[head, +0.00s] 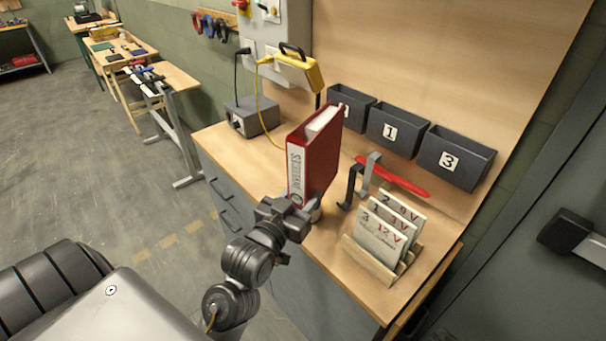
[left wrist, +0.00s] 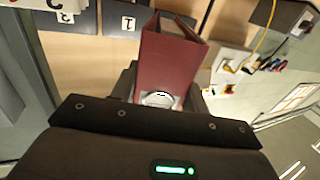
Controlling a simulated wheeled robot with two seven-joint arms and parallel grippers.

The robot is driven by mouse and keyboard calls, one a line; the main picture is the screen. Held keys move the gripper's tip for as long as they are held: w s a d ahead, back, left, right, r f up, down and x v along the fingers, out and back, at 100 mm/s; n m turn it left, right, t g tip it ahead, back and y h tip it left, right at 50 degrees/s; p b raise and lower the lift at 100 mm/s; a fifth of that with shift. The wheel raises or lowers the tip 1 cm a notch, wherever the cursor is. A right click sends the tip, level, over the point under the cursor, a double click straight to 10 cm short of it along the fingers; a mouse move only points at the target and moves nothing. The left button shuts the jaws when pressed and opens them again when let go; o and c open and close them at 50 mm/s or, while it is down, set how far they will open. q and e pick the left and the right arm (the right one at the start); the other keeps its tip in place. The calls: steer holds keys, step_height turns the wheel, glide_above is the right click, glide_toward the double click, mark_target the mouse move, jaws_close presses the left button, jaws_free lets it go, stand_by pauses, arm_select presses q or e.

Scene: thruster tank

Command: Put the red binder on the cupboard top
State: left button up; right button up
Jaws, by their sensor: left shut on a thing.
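The red binder (head: 322,160) is upright, with its white-labelled spine facing my side. My left gripper (head: 298,205) is shut on the lower part of the binder. In the left wrist view the red binder (left wrist: 168,65) sits between the dark jaws, with a round metal-rimmed hole near the grip. The cupboard top (head: 222,138) is a light wooden surface over grey drawers. The binder is over its front middle part; I cannot tell whether its bottom touches the wood. My right gripper is not in view.
A grey box (head: 252,116) with a yellow cable stands left of the binder. Black and grey hooks (head: 352,187), a red tool (head: 392,177) and a wooden rack of cards (head: 372,262) lie to the right. Numbered dark bins (head: 455,160) line the back.

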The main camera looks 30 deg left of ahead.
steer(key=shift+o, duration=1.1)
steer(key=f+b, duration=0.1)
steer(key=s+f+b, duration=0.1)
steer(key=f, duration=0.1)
arm_select(q)
steer(key=s+a+f+n+y, duration=0.1)
steer(key=s+a+f+y, duration=0.1)
steer(key=a, duration=0.7)
steer(key=w+a+f, duration=0.2)
steer(key=w+f, duration=0.1)
steer(key=w, duration=0.1)
steer(key=w+a+f+b, duration=0.1)
steer(key=w+f, duration=0.2)
steer(key=w, duration=0.1)
steer(key=w+a+f+b, duration=0.1)
steer(key=w+a+f, duration=0.1)
steer(key=w, duration=0.2)
steer(key=shift+w+a+f, duration=0.35)
steer(key=shift+w+f, duration=0.15)
steer(key=shift+f, duration=0.1)
step_height(320, 180, down, 3)
steer(key=shift+w+a+f+p, duration=0.1)
steer(key=shift+p, duration=0.25)
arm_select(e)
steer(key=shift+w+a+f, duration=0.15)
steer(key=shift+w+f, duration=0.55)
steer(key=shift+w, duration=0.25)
arm_select(q)
steer(key=shift+f, duration=0.1)
